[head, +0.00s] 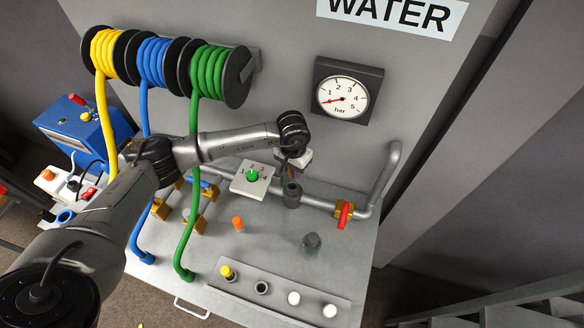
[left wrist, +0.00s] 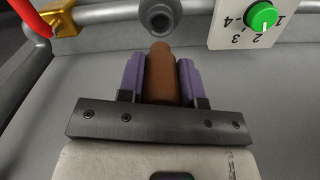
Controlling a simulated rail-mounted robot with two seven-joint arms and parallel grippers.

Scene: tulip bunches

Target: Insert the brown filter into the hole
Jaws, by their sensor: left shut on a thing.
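The brown filter (left wrist: 161,76) is a brown cylinder held between the purple fingers of my left gripper (left wrist: 161,78). Its far end points at a round grey socket with a dark hole (left wrist: 158,20), with the tip appearing just short of the socket's rim. In the head view the left gripper (head: 295,160) is just above the grey socket (head: 291,192) on the pipe. The filter can hardly be made out there behind the wrist. I see no part of the filter inside the hole. My right gripper is not in view.
A white dial box with a green knob (head: 252,176) stands close left of the socket. A red-handled valve (head: 344,213) is to its right. An orange piece (head: 237,224) and a dark grey piece (head: 312,243) stand on the panel. A strip (head: 279,294) with several round pieces lies in front.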

